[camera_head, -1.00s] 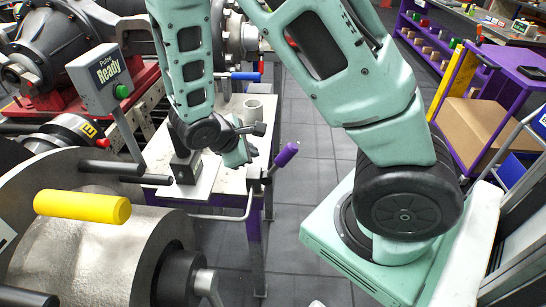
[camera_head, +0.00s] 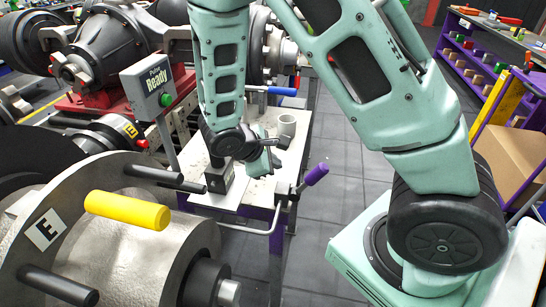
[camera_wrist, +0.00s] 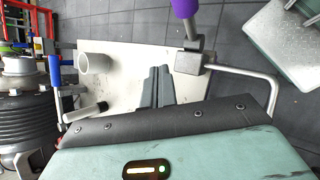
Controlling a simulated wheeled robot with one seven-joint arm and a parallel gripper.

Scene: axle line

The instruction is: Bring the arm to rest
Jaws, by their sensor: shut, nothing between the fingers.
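My gripper (camera_head: 268,160) is at the end of my pale green arm, which reaches down over a light-topped cart (camera_head: 262,190). In the wrist view its two grey fingers (camera_wrist: 157,88) are together, with nothing between them. The fingers point over the cart's bare top, near its edge. My wrist hides part of the cart top.
A purple-gripped handle (camera_head: 316,174) rises at the cart's right edge, close to the gripper. A large metal drum with a yellow handle (camera_head: 127,209) stands at the front left. A "Ready" button box (camera_head: 148,85) stands behind. Grey floor (camera_head: 335,150) lies open right of the cart.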

